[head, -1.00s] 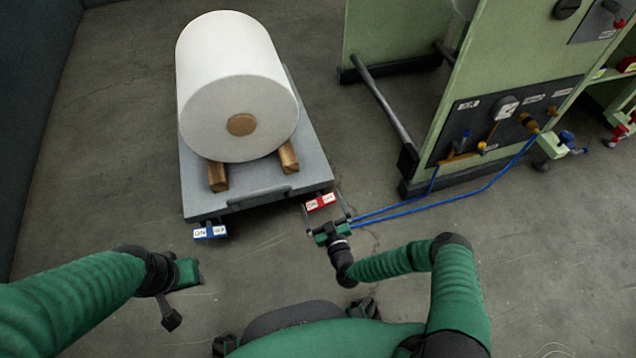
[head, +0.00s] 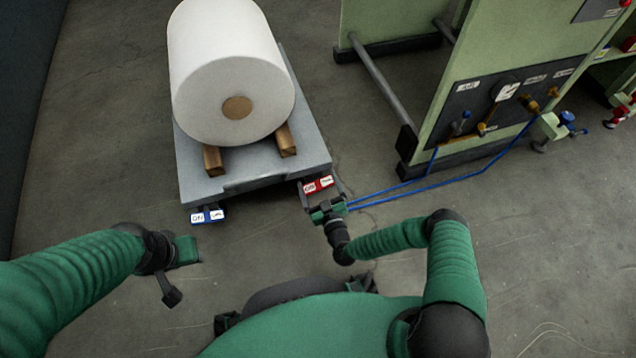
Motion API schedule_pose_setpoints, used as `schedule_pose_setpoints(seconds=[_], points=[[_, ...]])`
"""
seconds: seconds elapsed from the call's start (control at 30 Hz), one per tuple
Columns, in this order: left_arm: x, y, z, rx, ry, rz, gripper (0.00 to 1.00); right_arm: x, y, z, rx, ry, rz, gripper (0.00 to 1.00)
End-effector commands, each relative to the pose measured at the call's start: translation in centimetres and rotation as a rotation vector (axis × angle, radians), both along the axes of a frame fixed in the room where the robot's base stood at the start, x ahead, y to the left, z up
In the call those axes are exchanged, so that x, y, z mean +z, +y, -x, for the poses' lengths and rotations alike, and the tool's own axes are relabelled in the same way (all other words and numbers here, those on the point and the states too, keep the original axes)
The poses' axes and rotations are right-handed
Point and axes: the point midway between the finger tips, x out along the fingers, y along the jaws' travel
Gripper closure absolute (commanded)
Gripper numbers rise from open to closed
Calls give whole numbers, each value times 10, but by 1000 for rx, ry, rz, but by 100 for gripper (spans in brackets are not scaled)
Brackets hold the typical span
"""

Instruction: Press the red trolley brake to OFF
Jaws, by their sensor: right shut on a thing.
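The red trolley brake (head: 318,185) is a small pedal with white labels at the front right corner of the grey trolley (head: 222,185). My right gripper (head: 322,190) is at this brake, with a finger on each side of it, shut on it. The pedal's tilt is too small to judge. A blue pedal (head: 207,216) with similar white labels is at the trolley's front left corner. My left gripper (head: 184,270) hangs low at the left, apart from the trolley, and its jaw opening is unclear.
A large white roll (head: 232,75) rests on wooden blocks (head: 213,160) on the trolley. A green machine (head: 420,85) stands at the right. Blue hoses (head: 430,186) run from its panel towards my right gripper; their end is unclear. The floor between my arms is clear.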

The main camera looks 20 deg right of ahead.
Motion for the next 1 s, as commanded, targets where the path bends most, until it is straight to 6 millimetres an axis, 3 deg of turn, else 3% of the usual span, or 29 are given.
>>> schedule_pose_setpoints(seconds=[0.33, 0.7, 1.0], points=[[21, 0, 0, 0, 0, 0, 64, 2, 1, 1, 5, 8, -158, 50], [25, 0, 0, 0, 0, 0, 64, -1, -1, 1, 1, 16, -394, 50], [25, 0, 0, 0, 0, 0, 64, -2, -2, 1, -1, 20, -484, 50]])
